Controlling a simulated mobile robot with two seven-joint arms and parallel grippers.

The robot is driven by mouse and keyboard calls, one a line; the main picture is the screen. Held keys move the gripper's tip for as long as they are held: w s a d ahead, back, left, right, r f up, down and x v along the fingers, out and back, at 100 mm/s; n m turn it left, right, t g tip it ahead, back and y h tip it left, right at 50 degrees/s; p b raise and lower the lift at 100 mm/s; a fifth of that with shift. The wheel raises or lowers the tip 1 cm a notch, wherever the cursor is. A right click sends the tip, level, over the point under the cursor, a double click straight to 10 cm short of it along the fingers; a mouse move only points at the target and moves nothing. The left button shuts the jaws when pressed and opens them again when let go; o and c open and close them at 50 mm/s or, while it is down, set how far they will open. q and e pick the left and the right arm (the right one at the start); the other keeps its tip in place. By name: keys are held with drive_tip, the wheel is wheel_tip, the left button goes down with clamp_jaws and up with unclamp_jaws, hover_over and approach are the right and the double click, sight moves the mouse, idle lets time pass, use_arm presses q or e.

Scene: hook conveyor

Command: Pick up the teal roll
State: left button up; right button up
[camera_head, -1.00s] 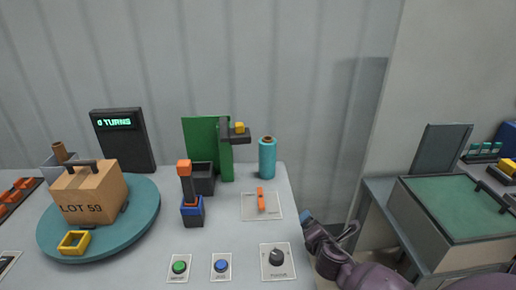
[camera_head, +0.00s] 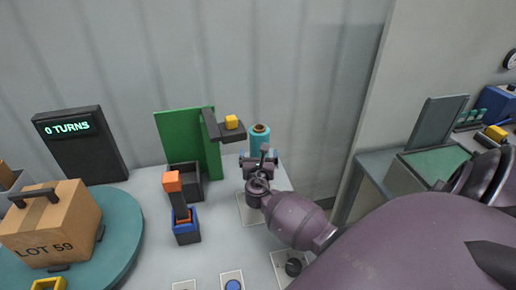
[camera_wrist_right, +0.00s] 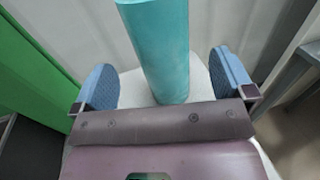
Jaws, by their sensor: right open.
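The teal roll (camera_head: 260,138) stands upright near the back right of the table, with a brown core at its top. In the right wrist view the teal roll (camera_wrist_right: 160,50) rises between the two blue finger pads. My right gripper (camera_head: 260,158) is open in front of the roll and hides its lower part. In the right wrist view my right gripper (camera_wrist_right: 165,85) has one finger on each side of the roll, with a gap on both sides. My left gripper is not in view.
A green panel (camera_head: 180,140) with a dark ledge holding a yellow block (camera_head: 232,122) stands left of the roll. A turntable (camera_head: 122,225) bears a cardboard box (camera_head: 50,225).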

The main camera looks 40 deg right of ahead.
sight(259, 139)
drive_tip(key=shift+x, duration=1.1)
drive_tip(key=shift+r+x, duration=0.2)
drive_tip(key=shift+x, duration=2.35)
drive_tip(key=c, duration=1.1)
drive_tip(key=shift+w, duration=0.1)
drive_tip(key=shift+c, duration=1.3)
drive_tip(key=shift+r+p, duration=0.25)
drive_tip(key=shift+p, duration=0.1)
